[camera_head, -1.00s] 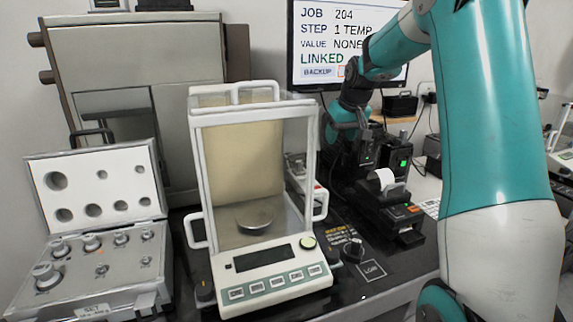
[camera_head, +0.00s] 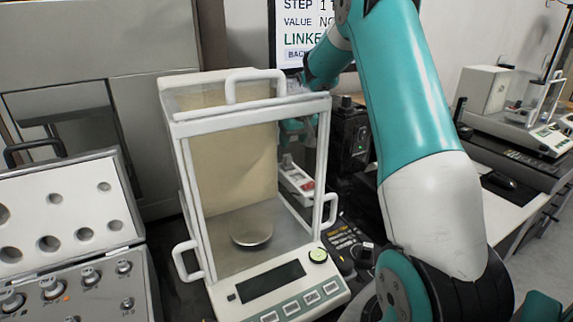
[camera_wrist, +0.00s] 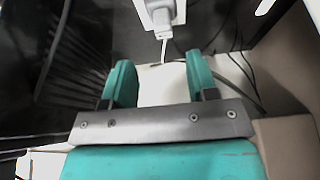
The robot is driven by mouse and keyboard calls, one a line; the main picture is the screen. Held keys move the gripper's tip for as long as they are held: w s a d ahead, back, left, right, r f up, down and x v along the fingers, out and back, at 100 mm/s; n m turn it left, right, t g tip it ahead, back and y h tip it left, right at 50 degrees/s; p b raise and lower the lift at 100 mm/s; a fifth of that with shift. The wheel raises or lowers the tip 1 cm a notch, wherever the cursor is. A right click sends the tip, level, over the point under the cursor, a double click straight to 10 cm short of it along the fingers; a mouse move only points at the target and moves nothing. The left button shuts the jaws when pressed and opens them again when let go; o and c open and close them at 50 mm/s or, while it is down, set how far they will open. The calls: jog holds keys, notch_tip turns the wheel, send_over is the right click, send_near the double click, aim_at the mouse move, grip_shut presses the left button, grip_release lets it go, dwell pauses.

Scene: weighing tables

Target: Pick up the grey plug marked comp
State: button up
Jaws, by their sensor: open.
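In the wrist view a pale grey plug (camera_wrist: 161,17) with a grey cable hanging from it shows at the top edge, ahead of my gripper (camera_wrist: 160,72). No marking can be read on it. My gripper's two teal fingers are apart with nothing between them, and the plug is beyond the fingertips. In the head view my gripper is behind the balance's glass, above a white power strip (camera_head: 296,181) with a red part. The fingertips and any plug on the strip are not clear there.
A glass-walled balance (camera_head: 262,270) stands in front of my gripper. An open weight case (camera_head: 75,215) is at the left. Black boxes (camera_head: 350,140) stand close to the right of my gripper. Loose cables (camera_wrist: 235,70) run beside the fingers in the wrist view.

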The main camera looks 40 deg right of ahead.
jog(key=x, duration=0.7)
jog(key=shift+w+a+f+p, duration=0.15)
jog(key=shift+w+f+p, duration=0.05)
jog(key=shift+f+p, duration=0.2)
jog(key=shift+c, duration=0.2)
grip_shut()
